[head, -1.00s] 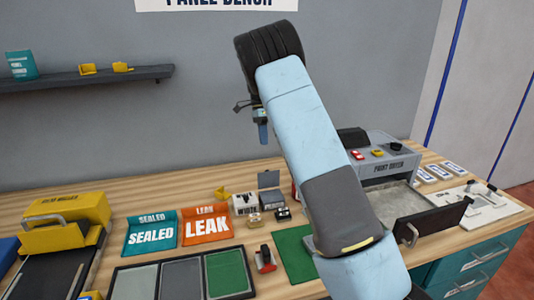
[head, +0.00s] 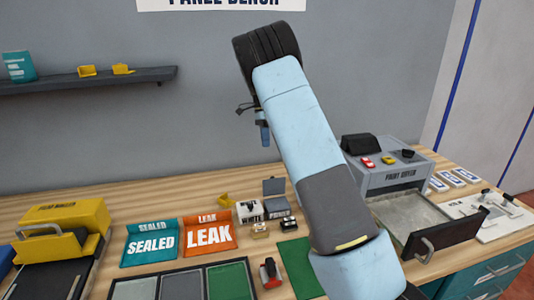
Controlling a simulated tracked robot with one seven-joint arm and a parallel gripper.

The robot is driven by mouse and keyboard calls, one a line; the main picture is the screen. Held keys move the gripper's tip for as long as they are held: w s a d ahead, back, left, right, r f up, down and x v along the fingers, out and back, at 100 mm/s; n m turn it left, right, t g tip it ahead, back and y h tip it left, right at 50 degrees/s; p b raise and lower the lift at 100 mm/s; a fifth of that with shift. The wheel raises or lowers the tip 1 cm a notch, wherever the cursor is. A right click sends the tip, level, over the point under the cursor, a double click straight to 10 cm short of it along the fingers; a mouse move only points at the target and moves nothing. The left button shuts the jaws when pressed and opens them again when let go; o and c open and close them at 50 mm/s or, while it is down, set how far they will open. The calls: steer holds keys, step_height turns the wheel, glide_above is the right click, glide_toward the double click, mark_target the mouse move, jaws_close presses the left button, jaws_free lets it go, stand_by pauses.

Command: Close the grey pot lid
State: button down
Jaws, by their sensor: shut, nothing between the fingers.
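The grey pot (head: 279,209) stands on the bench near the middle, with a dark label that is too small to read surely. Its grey lid (head: 273,186) stands up at the back of the pot, open. My gripper (head: 265,137) hangs beyond my arm, above and slightly left of the pot in the head view, seen nearly edge-on against the wall. It is shut and empty, clear of the lid.
A white-labelled pot (head: 250,211) stands just left of the grey pot. Small blocks (head: 260,229) sit in front. The orange LEAK tray (head: 209,236) and teal SEALED tray (head: 150,242) lie left. A grey machine (head: 397,178) with an open drawer (head: 440,238) stands right.

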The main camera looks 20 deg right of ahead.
mark_target(273, 185)
steer(key=s+f, duration=0.7)
steer(key=f, duration=0.1)
steer(key=shift+f, duration=0.35)
steer(key=shift+s, duration=0.1)
